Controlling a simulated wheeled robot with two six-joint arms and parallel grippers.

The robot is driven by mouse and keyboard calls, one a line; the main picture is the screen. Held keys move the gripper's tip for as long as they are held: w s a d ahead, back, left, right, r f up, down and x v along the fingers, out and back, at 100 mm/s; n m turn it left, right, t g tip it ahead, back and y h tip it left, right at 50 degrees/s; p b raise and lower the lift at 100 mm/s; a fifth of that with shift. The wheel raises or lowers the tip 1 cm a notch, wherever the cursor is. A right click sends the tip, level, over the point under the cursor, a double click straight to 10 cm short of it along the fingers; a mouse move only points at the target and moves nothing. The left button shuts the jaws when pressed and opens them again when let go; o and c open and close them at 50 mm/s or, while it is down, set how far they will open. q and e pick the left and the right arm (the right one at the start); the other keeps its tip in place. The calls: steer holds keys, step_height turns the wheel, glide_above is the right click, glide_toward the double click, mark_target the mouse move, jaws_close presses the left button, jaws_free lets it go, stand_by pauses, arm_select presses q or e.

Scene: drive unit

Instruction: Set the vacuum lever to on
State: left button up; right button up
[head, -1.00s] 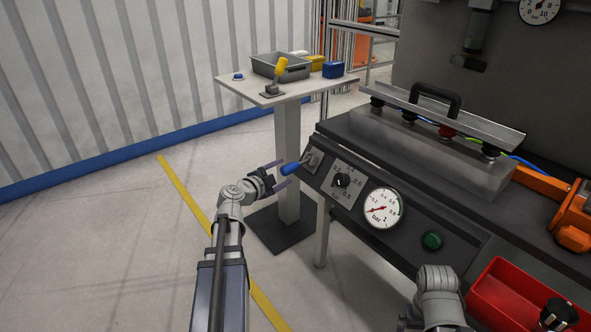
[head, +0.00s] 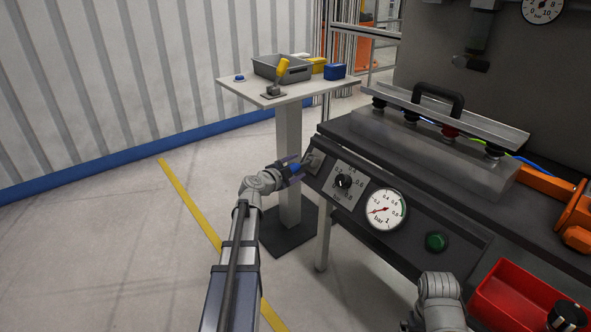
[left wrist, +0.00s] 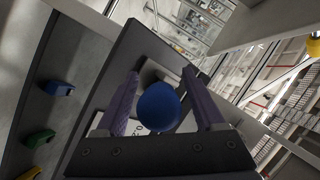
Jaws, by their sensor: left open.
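The lever with a blue grip (head: 296,169) sticks out to the left from its plate (head: 315,161) at the left end of the sloped control panel (head: 408,210). My left gripper (head: 291,167) is at this grip, fingers open on either side of it. In the left wrist view the round blue end (left wrist: 158,106) lies between the two purple fingers (left wrist: 161,82), with a gap on the left and the right side close to a finger. The lever's markings are too small to read. Part of my right arm shows at the bottom right; its gripper is not visible.
The panel also carries a black knob (head: 343,181), a pressure gauge (head: 386,210) with its needle low, and a green button (head: 435,241). A red bin (head: 490,296) is at lower right.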

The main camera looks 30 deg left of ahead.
arm_select(q)
steer(key=shift+c, duration=0.3)
jaws_close()
stand_by(1.1)
